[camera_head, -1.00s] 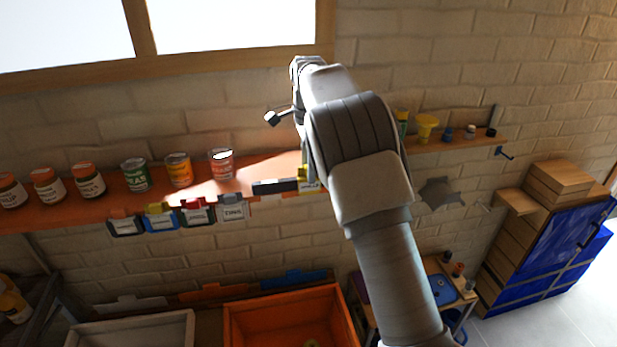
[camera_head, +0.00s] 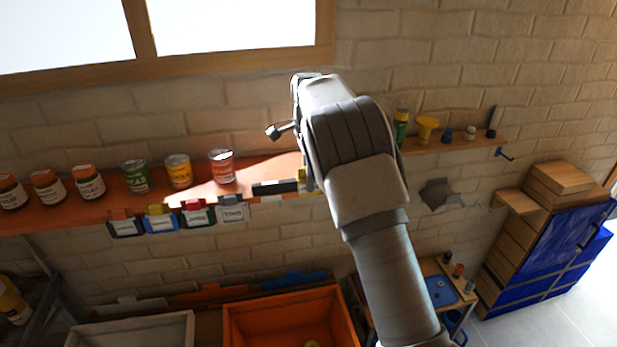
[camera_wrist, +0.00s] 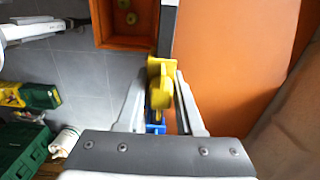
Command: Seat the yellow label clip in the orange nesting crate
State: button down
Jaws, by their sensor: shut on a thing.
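The yellow label clip (camera_wrist: 155,68) is between the two fingers of my gripper (camera_wrist: 160,88) in the wrist view, and the fingers are shut on it. It is at the front edge of the orange shelf. In the head view only a sliver of yellow (camera_head: 302,174) shows beside my gripper (camera_head: 308,183); my arm hides the rest. The orange nesting crate (camera_head: 283,312) stands below the shelf, apart from my gripper. It also shows at the top of the wrist view (camera_wrist: 123,43), with round yellow-green things inside.
The orange shelf (camera_head: 70,213) carries jars and cans (camera_head: 222,167). Several coloured label clips (camera_head: 196,213) hang along its front edge, left of a dark bar (camera_head: 275,187). A grey crate (camera_head: 135,330) stands left of the orange one. A blue-covered rack (camera_head: 560,245) is at right.

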jog(key=c, duration=1.2)
grip_release()
grip_shut()
jog(key=shift+r+p, duration=1.15)
jog(key=shift+p, duration=0.05)
jog(key=shift+r+p, duration=0.35)
jog(key=shift+r, duration=0.15)
jog(key=shift+r+p, duration=0.7)
jog(key=shift+r, duration=0.6)
